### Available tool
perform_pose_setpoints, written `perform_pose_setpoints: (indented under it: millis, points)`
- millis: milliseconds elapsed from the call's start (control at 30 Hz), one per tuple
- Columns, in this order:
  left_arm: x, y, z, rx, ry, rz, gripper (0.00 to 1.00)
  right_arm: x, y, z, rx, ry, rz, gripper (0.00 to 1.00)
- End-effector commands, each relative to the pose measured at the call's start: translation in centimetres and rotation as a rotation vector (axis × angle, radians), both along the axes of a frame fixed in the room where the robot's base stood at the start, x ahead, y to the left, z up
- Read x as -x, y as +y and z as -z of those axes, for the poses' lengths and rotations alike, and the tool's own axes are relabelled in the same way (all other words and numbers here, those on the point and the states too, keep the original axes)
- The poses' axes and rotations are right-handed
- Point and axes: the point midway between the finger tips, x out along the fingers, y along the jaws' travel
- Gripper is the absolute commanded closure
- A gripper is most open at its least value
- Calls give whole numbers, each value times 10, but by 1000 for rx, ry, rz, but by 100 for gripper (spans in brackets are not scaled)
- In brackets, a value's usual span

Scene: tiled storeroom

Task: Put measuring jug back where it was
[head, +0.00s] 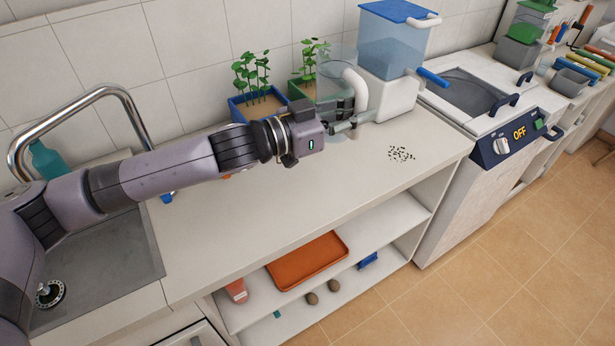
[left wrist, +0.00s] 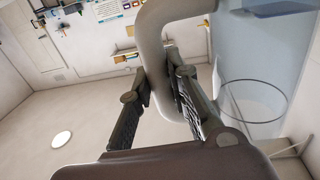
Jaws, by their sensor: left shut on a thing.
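The measuring jug (head: 333,64) is a clear cylinder with a thick white handle, near the back of the counter beside the plant pots. My left gripper (head: 352,122) is shut on its handle. In the left wrist view the curved handle (left wrist: 152,40) passes between the two fingers of my left gripper (left wrist: 160,75), and the jug's clear wall (left wrist: 235,65) is on the right. The jug looks upright and empty. My gripper partly hides its base, so I cannot tell whether it touches the counter. My right gripper is not in view.
Behind stand a blue planter (head: 258,108), a green planter (head: 318,93) and a blue-lidded dispenser (head: 392,45). Dark seeds (head: 402,154) lie scattered on the counter (head: 290,215). A fryer-like appliance (head: 500,140) stands right, a sink (head: 110,260) left.

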Motion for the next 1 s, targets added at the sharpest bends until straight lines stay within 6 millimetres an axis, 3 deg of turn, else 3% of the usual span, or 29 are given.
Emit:
perform_pose_setpoints:
  millis: [133,233,333,800,1000]
  points:
    - [-34,32,-15,-1,-5,-59,100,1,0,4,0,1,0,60]
    - [-44,43,-21,0,-4,-82,100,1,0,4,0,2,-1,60]
    - [-48,47,-14,1,2,-91,100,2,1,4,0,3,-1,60]
    - [-48,47,102,0,3,-92,100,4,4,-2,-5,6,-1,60]
    - [-48,47,130,0,-1,-92,100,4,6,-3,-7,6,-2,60]
